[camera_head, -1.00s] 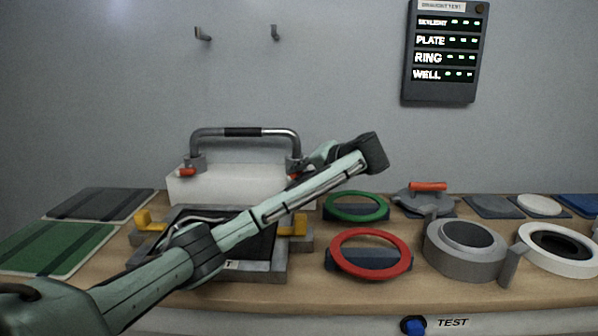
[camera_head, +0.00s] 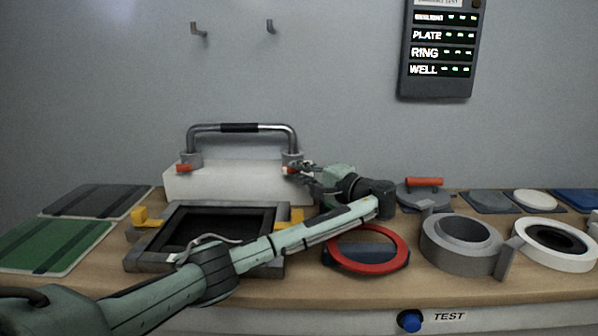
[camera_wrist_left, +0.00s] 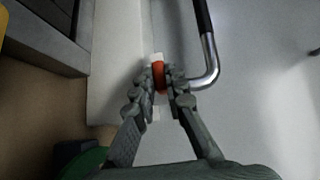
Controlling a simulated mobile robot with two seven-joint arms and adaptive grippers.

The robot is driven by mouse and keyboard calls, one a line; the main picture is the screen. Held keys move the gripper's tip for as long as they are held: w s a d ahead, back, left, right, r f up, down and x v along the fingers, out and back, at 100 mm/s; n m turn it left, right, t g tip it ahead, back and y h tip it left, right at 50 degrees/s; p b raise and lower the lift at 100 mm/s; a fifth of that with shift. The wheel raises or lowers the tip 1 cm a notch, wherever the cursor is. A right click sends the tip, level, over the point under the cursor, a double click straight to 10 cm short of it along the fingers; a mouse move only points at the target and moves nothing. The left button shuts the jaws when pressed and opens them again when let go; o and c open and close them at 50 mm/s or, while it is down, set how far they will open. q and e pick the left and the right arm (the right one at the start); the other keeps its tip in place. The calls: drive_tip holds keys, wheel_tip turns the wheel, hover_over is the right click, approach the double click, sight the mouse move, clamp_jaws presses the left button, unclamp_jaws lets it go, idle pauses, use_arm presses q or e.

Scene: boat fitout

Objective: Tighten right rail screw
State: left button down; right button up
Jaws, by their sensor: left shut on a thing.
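The rail (camera_head: 240,128) is a grey bar with a black grip, standing over a white block (camera_head: 235,184). The right rail screw (camera_head: 289,170) is a small orange-red piece at the foot of the rail's right post. The left rail screw (camera_head: 184,168) is a like piece at the left post. My left gripper (camera_head: 298,169) reaches the right screw from the right. In the left wrist view its fingers (camera_wrist_left: 163,80) are shut around the orange screw (camera_wrist_left: 159,76), hiding part of it. My right gripper is not in view.
A dark-framed hatch (camera_head: 215,225) with yellow clamps lies in front of the block. A grey ring body (camera_head: 462,245) and a white ring (camera_head: 555,243) stand further right.

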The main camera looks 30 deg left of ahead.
use_arm(q)
drive_tip(key=shift+a, duration=0.1)
idle(0.3)
drive_tip(key=c, duration=1.6)
unclamp_jaws()
drive_tip(key=shift+o, duration=0.2)
drive_tip(key=v, duration=1.2)
drive_tip(key=shift+f, duration=0.15)
